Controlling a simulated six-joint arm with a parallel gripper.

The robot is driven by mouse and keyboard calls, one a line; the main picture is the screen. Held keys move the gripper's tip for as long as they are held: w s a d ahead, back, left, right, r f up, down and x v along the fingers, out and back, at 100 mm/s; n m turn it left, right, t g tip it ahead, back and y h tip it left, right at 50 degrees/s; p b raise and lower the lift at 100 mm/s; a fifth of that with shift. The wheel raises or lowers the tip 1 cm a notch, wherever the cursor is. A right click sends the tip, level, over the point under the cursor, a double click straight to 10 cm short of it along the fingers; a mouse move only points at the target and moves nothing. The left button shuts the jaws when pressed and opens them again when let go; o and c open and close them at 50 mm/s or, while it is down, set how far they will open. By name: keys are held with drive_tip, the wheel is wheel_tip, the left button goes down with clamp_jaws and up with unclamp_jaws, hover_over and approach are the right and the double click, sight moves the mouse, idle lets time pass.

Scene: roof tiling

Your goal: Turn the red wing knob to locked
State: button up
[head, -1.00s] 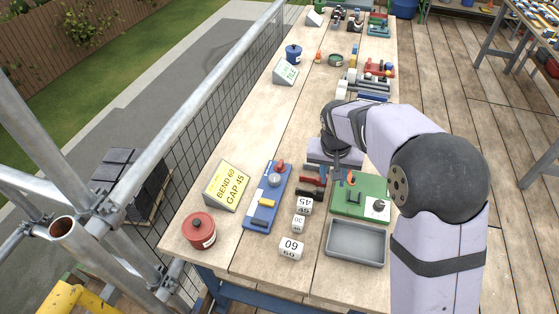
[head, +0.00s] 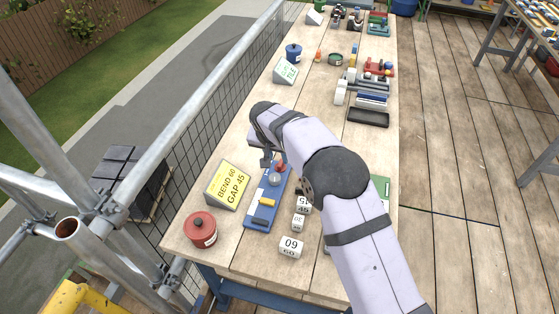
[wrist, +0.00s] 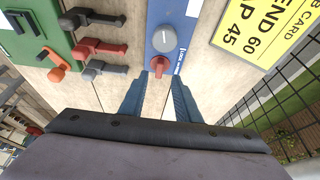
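The red wing knob (wrist: 159,66) sits at the end of a blue panel (wrist: 172,14), beside a round grey dial (wrist: 164,40). In the head view the red knob (head: 281,167) shows at the far end of the blue panel (head: 257,217), close to my gripper (head: 270,160). In the wrist view my gripper (wrist: 159,84) is open, its two blue fingers apart, with the knob in line with the gap between the fingertips. I see no contact with the knob.
A yellow sign (head: 228,187) reading BEND 60 GAP 45 stands left of the panel. A red pot (head: 200,230) is at the near left. Numbered white blocks (head: 291,246) stand right of the panel. Red and dark levers (wrist: 102,47) and a green board (wrist: 35,35) are beside it.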

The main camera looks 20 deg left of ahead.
sight(280, 164)
drive_tip(key=shift+p+x, duration=0.85)
drive_tip(key=shift+x, duration=1.85)
drive_tip(key=shift+c, duration=0.6)
clamp_jaws()
